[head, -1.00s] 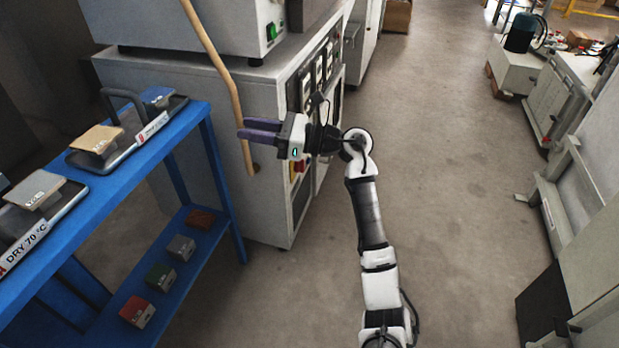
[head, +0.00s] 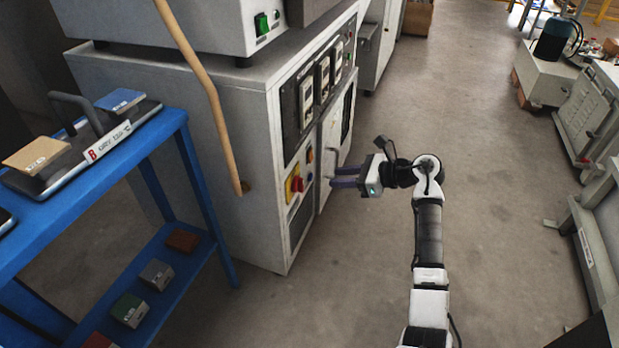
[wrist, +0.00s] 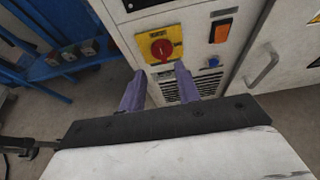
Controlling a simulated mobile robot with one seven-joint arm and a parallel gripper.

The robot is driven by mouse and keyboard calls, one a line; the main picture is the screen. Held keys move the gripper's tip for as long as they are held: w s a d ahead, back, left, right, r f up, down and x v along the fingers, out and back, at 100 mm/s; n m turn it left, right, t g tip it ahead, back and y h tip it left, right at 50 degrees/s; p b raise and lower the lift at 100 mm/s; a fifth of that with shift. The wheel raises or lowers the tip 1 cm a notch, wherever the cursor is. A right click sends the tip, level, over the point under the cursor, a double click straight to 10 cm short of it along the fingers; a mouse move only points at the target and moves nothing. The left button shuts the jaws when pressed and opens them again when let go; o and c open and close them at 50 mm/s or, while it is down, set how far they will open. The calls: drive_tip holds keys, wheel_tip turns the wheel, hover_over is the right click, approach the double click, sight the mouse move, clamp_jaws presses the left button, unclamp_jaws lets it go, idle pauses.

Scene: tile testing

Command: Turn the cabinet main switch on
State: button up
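The cabinet main switch (head: 297,184) is a red rotary knob on a yellow plate, low on the front of the grey cabinet (head: 240,140). In the wrist view the red knob (wrist: 161,48) sits on its yellow plate just beyond and between my fingertips. My gripper (head: 334,177) is open and empty, its purple fingers pointing left toward the cabinet front, apart from the switch. In the wrist view my gripper (wrist: 160,82) shows its two fingers spread. The knob's exact angle is hard to read.
An orange rocker switch (wrist: 221,30) and a blue button (wrist: 213,62) sit right of the main switch. A cabinet door handle (wrist: 262,70) is further right. A blue rack (head: 165,130) with trays and blocks stands left. A wooden pole (head: 205,90) hangs before the cabinet.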

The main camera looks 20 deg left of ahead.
sight(302, 179)
drive_tip(key=b+x, duration=0.1)
drive_tip(key=x, duration=0.9)
clamp_jaws()
